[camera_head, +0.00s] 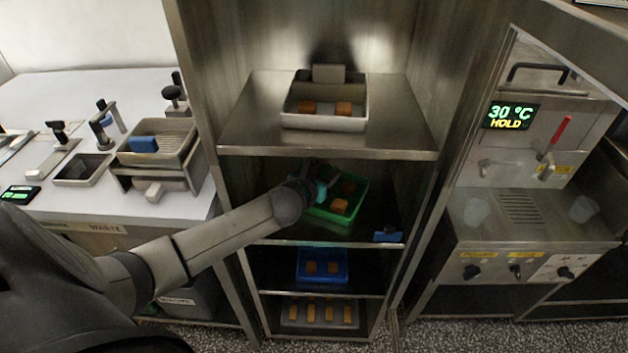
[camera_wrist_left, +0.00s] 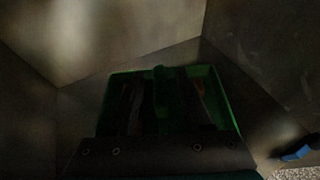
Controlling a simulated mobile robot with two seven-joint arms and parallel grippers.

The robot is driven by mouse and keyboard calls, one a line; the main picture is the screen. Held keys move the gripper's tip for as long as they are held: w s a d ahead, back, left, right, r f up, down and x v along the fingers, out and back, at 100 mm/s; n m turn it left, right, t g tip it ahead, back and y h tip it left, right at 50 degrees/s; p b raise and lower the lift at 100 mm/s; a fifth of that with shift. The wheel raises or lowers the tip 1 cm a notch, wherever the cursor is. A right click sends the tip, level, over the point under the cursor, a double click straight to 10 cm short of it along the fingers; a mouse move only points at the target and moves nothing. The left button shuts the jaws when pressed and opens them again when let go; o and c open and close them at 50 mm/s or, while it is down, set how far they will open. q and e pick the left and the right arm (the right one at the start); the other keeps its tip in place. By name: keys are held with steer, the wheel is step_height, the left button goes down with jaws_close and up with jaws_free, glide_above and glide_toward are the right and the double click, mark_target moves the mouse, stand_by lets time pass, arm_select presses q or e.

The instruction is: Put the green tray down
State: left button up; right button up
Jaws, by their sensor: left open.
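The green tray (camera_head: 334,214) rests on the second shelf of the steel rack, with orange-brown blocks (camera_head: 340,206) in it. My left arm reaches in from the left, and my left gripper (camera_head: 325,178) is at the tray's far left part. The gripper is open. In the left wrist view the green tray (camera_wrist_left: 231,112) lies just beyond the dark fingers (camera_wrist_left: 165,105), which overlap its middle. That view is too dark to tell whether the fingers touch the tray. My right gripper is not in view.
The top shelf (camera_head: 245,136) holds a grey tray (camera_head: 325,122) with blocks. A blue tray (camera_head: 322,280) and another tray sit on lower shelves. A small blue piece (camera_head: 388,236) is at the shelf's front right. Rack sides enclose the arm. A white counter stands left, a dispensing machine right.

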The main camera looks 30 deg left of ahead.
arm_select(q)
steer(key=s, duration=0.2)
steer(key=s+p, duration=0.1)
steer(key=s, duration=0.2)
steer(key=s+d+r, duration=0.1)
steer(key=s, duration=0.1)
steer(key=shift+s+p, duration=0.15)
steer(key=shift+p, duration=0.2)
steer(key=s, duration=0.3)
steer(key=s+d, duration=0.1)
steer(key=s, duration=0.1)
steer(key=shift+s+p, duration=0.3)
steer(key=shift+p, duration=0.05)
steer(key=shift+s+d, duration=0.1)
steer(key=shift+s, duration=0.7)
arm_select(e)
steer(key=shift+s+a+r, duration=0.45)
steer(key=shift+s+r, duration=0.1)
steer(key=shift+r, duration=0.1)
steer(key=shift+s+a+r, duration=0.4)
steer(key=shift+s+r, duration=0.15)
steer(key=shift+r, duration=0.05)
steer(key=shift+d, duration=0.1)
